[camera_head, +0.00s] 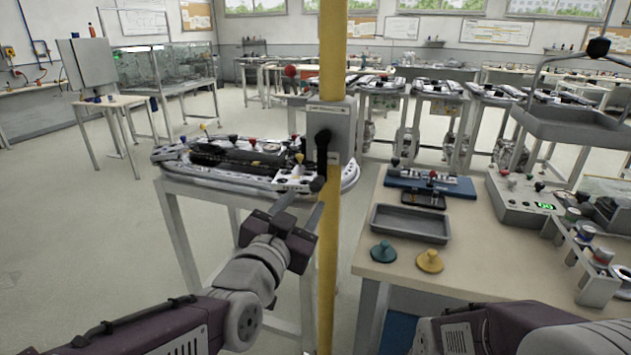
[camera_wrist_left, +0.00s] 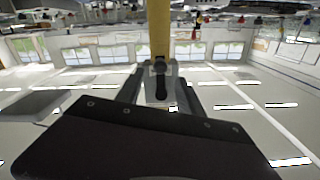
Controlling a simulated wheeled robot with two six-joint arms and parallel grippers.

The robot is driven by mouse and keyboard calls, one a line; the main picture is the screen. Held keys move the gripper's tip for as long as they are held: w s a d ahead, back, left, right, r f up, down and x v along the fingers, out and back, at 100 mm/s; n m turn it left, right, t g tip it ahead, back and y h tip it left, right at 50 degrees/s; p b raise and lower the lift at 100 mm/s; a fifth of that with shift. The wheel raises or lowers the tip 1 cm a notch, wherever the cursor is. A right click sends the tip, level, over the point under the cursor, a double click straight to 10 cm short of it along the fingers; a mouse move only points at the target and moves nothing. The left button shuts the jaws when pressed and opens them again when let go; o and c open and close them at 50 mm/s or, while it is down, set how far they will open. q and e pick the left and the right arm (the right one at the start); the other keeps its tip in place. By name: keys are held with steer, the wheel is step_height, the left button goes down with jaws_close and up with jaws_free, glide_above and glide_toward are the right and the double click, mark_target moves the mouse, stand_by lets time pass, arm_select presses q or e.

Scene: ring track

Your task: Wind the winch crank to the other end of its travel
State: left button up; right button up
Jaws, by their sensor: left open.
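The winch is a grey box (camera_head: 332,116) fixed on a yellow post (camera_head: 333,50). Its black crank (camera_head: 322,148) hangs downward from the box face, with a dark knob at the lower end. My left gripper (camera_head: 301,208) is open, just below and in front of the crank's lower end. In the left wrist view the crank (camera_wrist_left: 160,82) shows between the two grey fingers (camera_wrist_left: 160,92), against the grey box. I cannot tell whether the fingers touch it. My right arm enters at the lower right; its gripper is out of view.
A ring track (camera_head: 265,180) on a grey stand lies behind and left of the post. Open floor lies to the left.

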mark_target(313, 191)
arm_select(q)
steer(key=x, duration=0.8)
steer(key=shift+w+f+b, duration=0.15)
steer(key=shift+w+b, duration=0.05)
steer(key=shift+b, duration=0.15)
jaws_close()
stand_by(0.9)
